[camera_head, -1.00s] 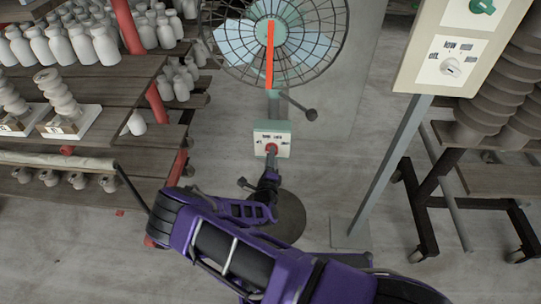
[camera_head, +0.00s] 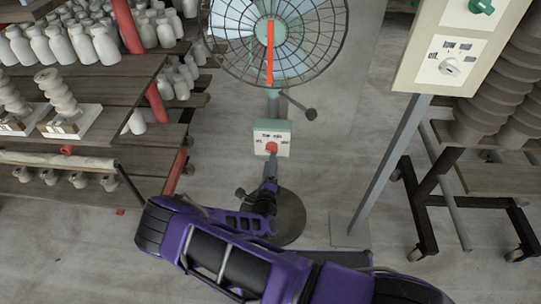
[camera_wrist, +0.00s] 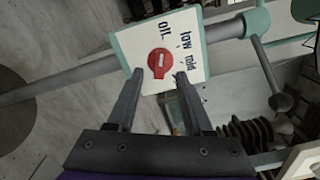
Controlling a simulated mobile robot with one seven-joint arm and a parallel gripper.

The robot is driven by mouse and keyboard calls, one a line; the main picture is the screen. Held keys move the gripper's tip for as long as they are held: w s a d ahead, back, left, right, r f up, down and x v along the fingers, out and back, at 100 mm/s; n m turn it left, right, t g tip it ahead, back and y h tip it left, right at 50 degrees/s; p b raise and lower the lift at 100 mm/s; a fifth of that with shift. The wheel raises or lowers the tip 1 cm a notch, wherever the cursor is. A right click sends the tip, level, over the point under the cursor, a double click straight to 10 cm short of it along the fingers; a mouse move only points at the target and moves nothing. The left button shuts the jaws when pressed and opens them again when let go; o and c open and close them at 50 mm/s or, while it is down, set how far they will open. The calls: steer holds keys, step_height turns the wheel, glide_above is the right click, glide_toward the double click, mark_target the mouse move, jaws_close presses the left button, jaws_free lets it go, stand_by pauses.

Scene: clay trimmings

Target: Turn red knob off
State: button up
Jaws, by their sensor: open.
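The red knob (camera_head: 271,147) sits on the pale front of a small green-edged control box (camera_head: 260,138) on the fan's stand. In the wrist view the round red knob (camera_wrist: 160,63) has a pale bar on its face, with "off", "low" and "mid" printed around it. Which label the bar points to I cannot tell. My gripper (camera_wrist: 160,75) is open, its two fingers pointing at the box, one to each side below the knob. I cannot tell whether they touch it. In the head view my gripper (camera_head: 270,168) is just below the box.
A wire-caged fan (camera_head: 225,40) stands above the box on a round dark base (camera_head: 290,218). A second panel (camera_head: 410,70) on a post with a green and a white knob is at the right. Shelves of white bottles fill the left. A wheeled rack (camera_head: 500,185) stands far right.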

steer(key=s, duration=1.3)
steer(key=shift+a+p, duration=0.2)
steer(key=shift+p, duration=0.15)
steer(key=shift+s, duration=0.1)
